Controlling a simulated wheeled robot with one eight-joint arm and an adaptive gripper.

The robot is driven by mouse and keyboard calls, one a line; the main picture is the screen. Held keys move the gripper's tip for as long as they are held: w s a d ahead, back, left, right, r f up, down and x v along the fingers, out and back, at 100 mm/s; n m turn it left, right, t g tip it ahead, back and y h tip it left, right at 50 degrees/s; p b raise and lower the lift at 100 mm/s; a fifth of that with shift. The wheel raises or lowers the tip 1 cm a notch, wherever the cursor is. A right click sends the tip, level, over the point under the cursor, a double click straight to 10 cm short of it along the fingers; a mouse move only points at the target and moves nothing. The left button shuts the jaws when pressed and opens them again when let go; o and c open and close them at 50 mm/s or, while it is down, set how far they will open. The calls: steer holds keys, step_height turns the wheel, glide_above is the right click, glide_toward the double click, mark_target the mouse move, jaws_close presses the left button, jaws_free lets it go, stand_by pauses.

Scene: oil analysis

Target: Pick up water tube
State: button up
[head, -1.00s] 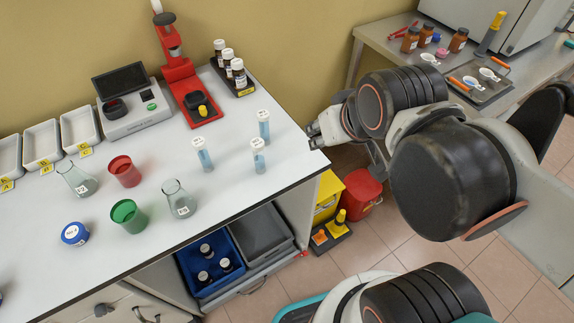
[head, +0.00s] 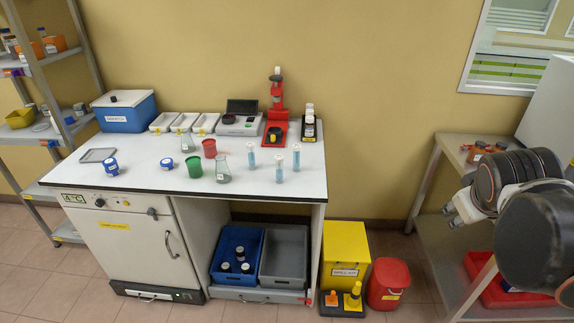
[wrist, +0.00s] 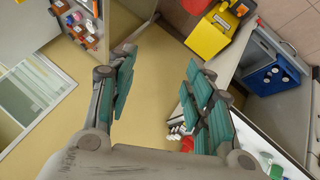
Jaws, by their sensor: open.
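Three light-blue capped tubes stand upright on the white bench top, right of its middle: a left tube (head: 251,156), a front tube (head: 279,169) and a right tube (head: 296,158). Their labels are too small to read, so I cannot tell which one is water. My gripper (head: 450,215) is in the right part of the head view, well right of the bench and apart from the tubes. In the wrist view my gripper (wrist: 160,72) is open and empty, its two fingers wide apart.
A glass flask (head: 222,170), red beaker (head: 209,149) and green beaker (head: 194,167) stand left of the tubes. A red stand (head: 276,105) and a rack of dark bottles (head: 309,125) are behind. A yellow bin (head: 345,250) and red bin (head: 386,285) stand right of the bench.

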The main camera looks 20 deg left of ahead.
steer(key=w+a+n+t+h+p, duration=0.1)
steer(key=w+a+n, duration=0.15)
steer(key=w, duration=0.55)
steer(key=w+a+n+h+p, duration=0.1)
steer(key=w+n, duration=0.2)
steer(key=w, duration=0.4)
steer(key=n+t+y+b, duration=0.5)
steer(key=n+t+y, duration=0.3)
steer(key=n, duration=1.9)
glide_toward(279, 164)
steer(key=shift+m+t+h, duration=0.35)
steer(key=shift+t+h, duration=0.15)
steer(key=shift+h, duration=0.2)
steer(key=w, duration=0.1)
steer(key=w+a, duration=0.1)
steer(key=w, duration=0.1)
steer(key=w+a+f+b, duration=0.1)
steer(key=shift+w+a+f, duration=0.1)
steer(key=shift+w+a, duration=0.15)
steer(key=shift+w, duration=0.15)
steer(key=w+b, duration=0.2)
steer(key=w, duration=0.3)
steer(key=shift+w, duration=0.1)
steer(key=shift+w+a+r, duration=0.15)
steer(key=shift+w+r, duration=0.15)
steer(key=shift+w, duration=0.15)
steer(key=c, duration=0.9)
